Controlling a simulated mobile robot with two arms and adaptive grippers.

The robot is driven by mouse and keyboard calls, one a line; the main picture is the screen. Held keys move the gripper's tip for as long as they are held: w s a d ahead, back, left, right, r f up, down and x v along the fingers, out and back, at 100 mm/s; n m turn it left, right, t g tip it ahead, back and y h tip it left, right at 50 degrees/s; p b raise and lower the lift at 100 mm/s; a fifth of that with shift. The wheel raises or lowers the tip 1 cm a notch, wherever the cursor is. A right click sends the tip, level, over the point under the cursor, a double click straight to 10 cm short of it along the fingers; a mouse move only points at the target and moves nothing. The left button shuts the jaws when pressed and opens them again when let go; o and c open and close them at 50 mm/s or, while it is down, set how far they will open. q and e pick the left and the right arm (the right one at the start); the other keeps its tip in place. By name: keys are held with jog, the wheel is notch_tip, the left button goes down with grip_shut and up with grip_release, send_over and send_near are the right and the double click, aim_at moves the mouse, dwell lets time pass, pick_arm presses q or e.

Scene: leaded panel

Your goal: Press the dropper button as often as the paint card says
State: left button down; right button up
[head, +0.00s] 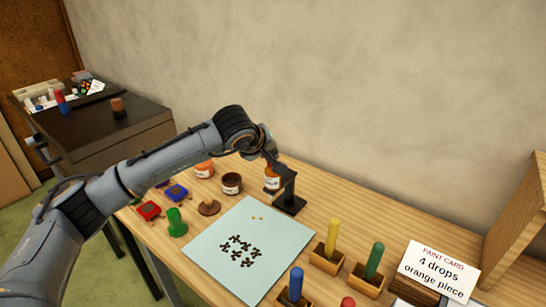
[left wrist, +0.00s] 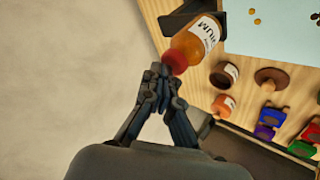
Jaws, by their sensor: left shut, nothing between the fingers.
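The paint card (head: 438,268) stands at the front right of the bench and reads "PAINT CARD, 4 drops, orange piece". The dropper bottle (head: 272,181), orange with a white label, sits in a black stand (head: 290,195). In the left wrist view the bottle (left wrist: 196,40) shows its red button (left wrist: 175,62). My left gripper (left wrist: 162,74) is shut and empty, its tips right at the button; I cannot tell whether they touch. Two small orange drops (head: 257,218) lie on the light blue sheet (head: 210,262). My right gripper is not in view.
Dark pieces (head: 240,250) lie on the sheet. Jars (head: 232,183), a green stamp (head: 177,222) and red and blue blocks (head: 149,210) stand left of the dropper. Coloured pegs in wooden holders (head: 328,256) stand in front right. A wall is behind.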

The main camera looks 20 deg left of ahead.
pick_arm(q)
jog(key=shift+r+p, duration=0.55)
jog(key=shift+r, duration=0.75)
jog(key=shift+r, duration=0.1)
notch_tip(320, 180, up, 5)
jog(key=shift+f+p, duration=0.1)
jog(key=shift+p, duration=1.05)
dwell(0.5)
jog(key=r+n+g+h+p, duration=0.1)
jog(key=n+p, duration=0.2)
jog(key=r+n+h+p, duration=0.1)
jog(key=n+h+p, duration=0.1)
jog(key=n+p, duration=0.2)
jog(key=r+n+g+h+p, duration=0.1)
jog(key=n+h+p, duration=0.1)
jog(key=n+p, duration=0.1)
jog(key=shift+w+a+r+n+g, duration=0.1)
jog(key=shift+a+r+n+g, duration=0.1)
jog(key=shift+r+n+g, duration=0.15)
